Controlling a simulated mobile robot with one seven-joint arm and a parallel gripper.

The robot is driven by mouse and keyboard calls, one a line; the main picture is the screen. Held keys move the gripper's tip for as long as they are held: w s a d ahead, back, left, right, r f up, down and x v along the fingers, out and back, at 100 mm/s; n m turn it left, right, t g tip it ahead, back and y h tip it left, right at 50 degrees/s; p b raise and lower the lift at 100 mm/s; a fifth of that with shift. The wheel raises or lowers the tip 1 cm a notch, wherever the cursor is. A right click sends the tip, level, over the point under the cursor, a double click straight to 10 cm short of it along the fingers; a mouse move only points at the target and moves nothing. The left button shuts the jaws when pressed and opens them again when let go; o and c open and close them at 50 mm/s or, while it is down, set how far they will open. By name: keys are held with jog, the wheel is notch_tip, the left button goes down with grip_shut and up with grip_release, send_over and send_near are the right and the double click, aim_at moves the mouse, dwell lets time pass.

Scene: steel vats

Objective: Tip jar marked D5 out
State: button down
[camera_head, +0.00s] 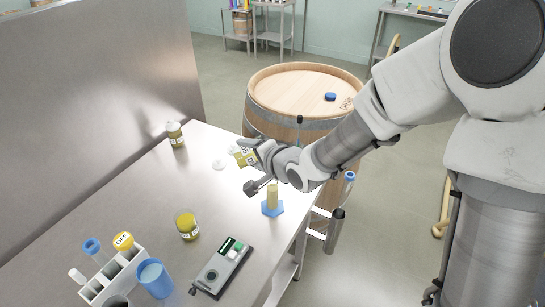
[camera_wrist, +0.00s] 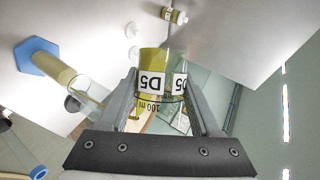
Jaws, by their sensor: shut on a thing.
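The jar marked D5 (camera_wrist: 152,70) is a clear jar with olive-yellow contents and a white label. My gripper (camera_wrist: 163,108) is shut on it, with a finger on each side. In the head view the held jar (camera_head: 243,157) looks tilted and is above the steel table's far right edge, near the barrel. My gripper (camera_head: 256,153) partly hides it there. The yellow fills one side of the jar in the wrist view, and the other side is clear. I cannot tell whether anything is flowing out.
Similar jars stand on the table (camera_head: 130,205), one far (camera_head: 175,136) and one near (camera_head: 187,225). A blue hexagonal stand (camera_head: 272,208) bears a yellow cylinder. A tube rack (camera_head: 110,279), blue cup (camera_head: 155,279) and handheld device (camera_head: 221,268) sit in front. A wooden barrel (camera_head: 290,90) stands behind.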

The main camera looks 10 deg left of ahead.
jog(key=shift+w+d+r+m+y+p, duration=0.3)
jog(key=shift+r+m+y+p, duration=0.25)
jog(key=shift+p, duration=1.45)
jog(key=shift+d+r+m+g+y+p, duration=0.35)
jog(key=shift+m+y+p, duration=0.35)
jog(key=shift+p, duration=0.8)
jog(key=b, duration=0.1)
jog(key=f+n+h+b, duration=0.1)
jog(key=b, duration=0.1)
jog(key=shift+s+a+f, duration=0.1)
jog(key=shift+a+f, duration=0.1)
jog(key=shift+a, duration=0.15)
jog(key=b, duration=0.2)
jog(key=n+h+b, duration=0.1)
jog(key=shift+s+a+f+b, duration=0.2)
jog(key=shift+a+f+b, duration=0.15)
jog(key=shift+f, duration=0.05)
jog(key=shift+d+r, duration=0.1)
jog(key=shift+r, duration=0.2)
jog(key=f+n+t+h+b, duration=0.1)
jog(key=b, duration=0.1)
jog(key=shift+b, duration=0.4)
jog(key=f+n+h+b, duration=0.1)
jog(key=b, duration=0.4)
jog(key=shift+b, duration=0.55)
